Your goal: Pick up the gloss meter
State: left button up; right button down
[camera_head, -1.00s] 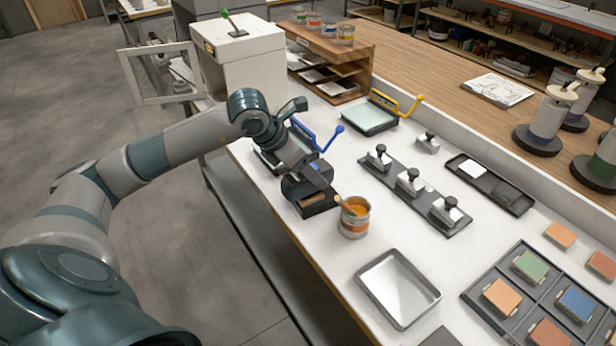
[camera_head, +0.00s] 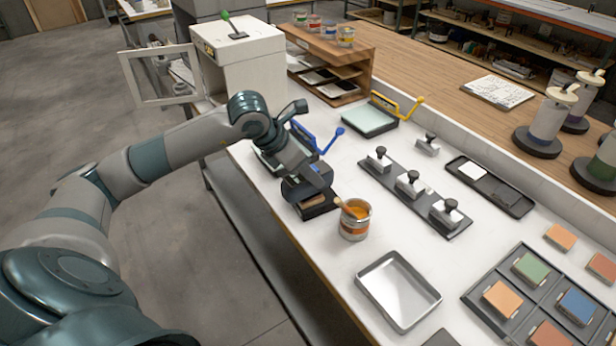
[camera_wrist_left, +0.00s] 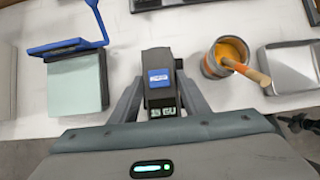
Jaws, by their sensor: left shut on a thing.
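The gloss meter (camera_wrist_left: 160,82) is a small dark box with a blue label and a lit display in the left wrist view. It sits between the two fingers of my left gripper (camera_wrist_left: 162,108), which is shut on it. In the head view my left gripper (camera_head: 316,200) is low over the white bench, and the gloss meter is mostly hidden by it. I cannot tell whether the meter touches the bench. My right gripper is not in view.
A paint can (camera_head: 355,220) with a wooden-handled brush stands close beside the gripper. A blue-handled device (camera_wrist_left: 75,80) is on the other side. An empty metal tray (camera_head: 398,290) lies nearer the front, and a row of knobbed blocks (camera_head: 410,184) lies behind the can.

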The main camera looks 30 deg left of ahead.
pick_arm(q)
jog(key=shift+r, duration=0.15)
